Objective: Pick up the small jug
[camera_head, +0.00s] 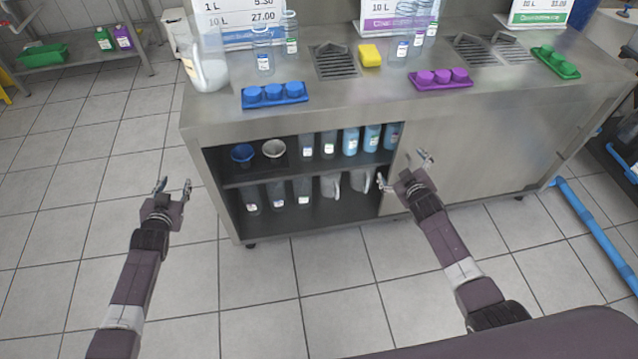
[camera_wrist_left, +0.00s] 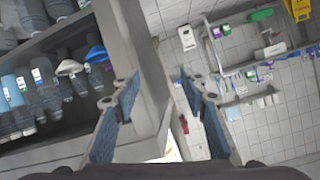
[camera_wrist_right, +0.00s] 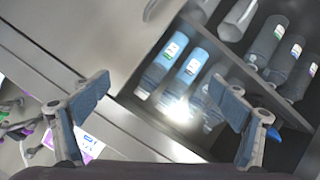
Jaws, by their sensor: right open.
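Two pale grey jugs stand at the right end of the cabinet's lower shelf, a left one (camera_head: 330,186) and a right one (camera_head: 359,181). A larger white jug (camera_head: 210,72) stands on the counter's left end. In the right wrist view a pale jug (camera_wrist_right: 238,20) shows at the top, partly cut off. My right gripper (camera_head: 403,168) is open and empty in front of the cabinet, just right of the shelf jugs and apart from them. My left gripper (camera_head: 174,186) is open and empty, left of the cabinet over the floor.
The upper shelf (camera_head: 235,180) holds blue and white funnels and several bottles. Grey bottles (camera_head: 277,195) stand left of the jugs below. A closed steel panel (camera_head: 470,150) is right of the opening. Tiled floor (camera_head: 300,285) in front is clear. A blue pipe (camera_head: 590,230) lies at right.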

